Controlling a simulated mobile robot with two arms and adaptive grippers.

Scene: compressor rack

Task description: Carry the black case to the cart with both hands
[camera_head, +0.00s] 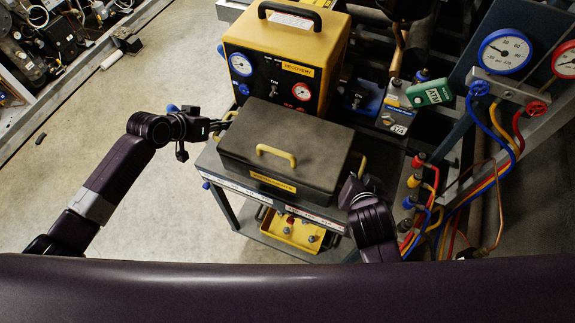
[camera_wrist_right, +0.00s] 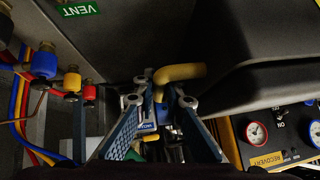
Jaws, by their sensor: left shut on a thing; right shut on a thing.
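The black case (camera_head: 290,140), with a yellow top handle and a yellow front label, is level over the top of the cart (camera_head: 212,165). I cannot tell whether it rests on the top or hangs just above it. My left gripper (camera_head: 222,125) is shut on the case's left side handle. My right gripper (camera_head: 355,180) is at the right side handle, its fingers partly hidden by the wrist. In the right wrist view, the fingers of this gripper (camera_wrist_right: 162,98) close around the yellow handle (camera_wrist_right: 182,73), beside the case (camera_wrist_right: 265,65).
A yellow recovery machine (camera_head: 285,50) stands right behind the case. A gauge panel with coloured hoses (camera_head: 495,125) is close on the right. A yellow tray (camera_head: 292,232) sits on the cart's lower shelf. The floor at left is mostly clear.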

